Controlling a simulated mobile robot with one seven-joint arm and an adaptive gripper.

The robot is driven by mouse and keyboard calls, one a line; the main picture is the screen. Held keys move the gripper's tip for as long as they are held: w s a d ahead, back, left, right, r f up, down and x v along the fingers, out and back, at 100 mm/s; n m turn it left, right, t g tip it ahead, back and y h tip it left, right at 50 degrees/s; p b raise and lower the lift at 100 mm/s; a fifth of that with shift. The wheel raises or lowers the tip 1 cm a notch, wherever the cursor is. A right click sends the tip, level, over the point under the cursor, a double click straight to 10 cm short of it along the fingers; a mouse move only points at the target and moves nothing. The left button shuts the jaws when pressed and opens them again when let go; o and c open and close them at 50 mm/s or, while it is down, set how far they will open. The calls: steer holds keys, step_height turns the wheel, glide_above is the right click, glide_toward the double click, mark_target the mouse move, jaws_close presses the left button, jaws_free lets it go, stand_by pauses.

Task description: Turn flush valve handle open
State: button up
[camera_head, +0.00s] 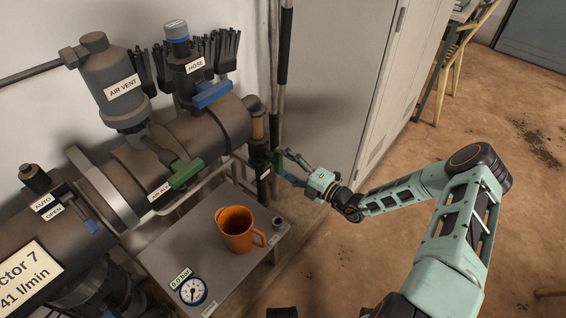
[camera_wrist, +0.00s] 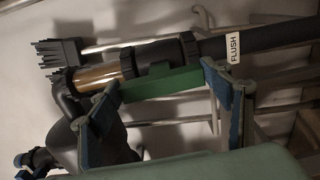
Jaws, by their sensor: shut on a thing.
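The flush valve sits on the pipe at the far right end of the manifold. Its green handle (camera_wrist: 160,86) lies along the dark pipe beside the FLUSH label (camera_wrist: 233,48) in the wrist view. My gripper (camera_head: 286,166) reaches the valve from the right in the head view. In the wrist view, the blue finger pads of my gripper (camera_wrist: 164,94) are at the handle's two ends, with the handle held between them. In the head view the flush handle is small and partly hidden by the fingers.
An orange mug (camera_head: 237,229) and a pressure gauge (camera_head: 193,291) are on the grey shelf (camera_head: 165,249) below the manifold. Another green handle (camera_head: 186,174) and a blue HOSE handle (camera_head: 213,94) are to the left. A grey cabinet (camera_head: 340,75) stands behind my gripper. Floor on the right is mostly clear.

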stand_by(0.6)
steer(key=o, duration=1.2)
steer(key=shift+c, duration=0.2)
steer(key=v, duration=1.2)
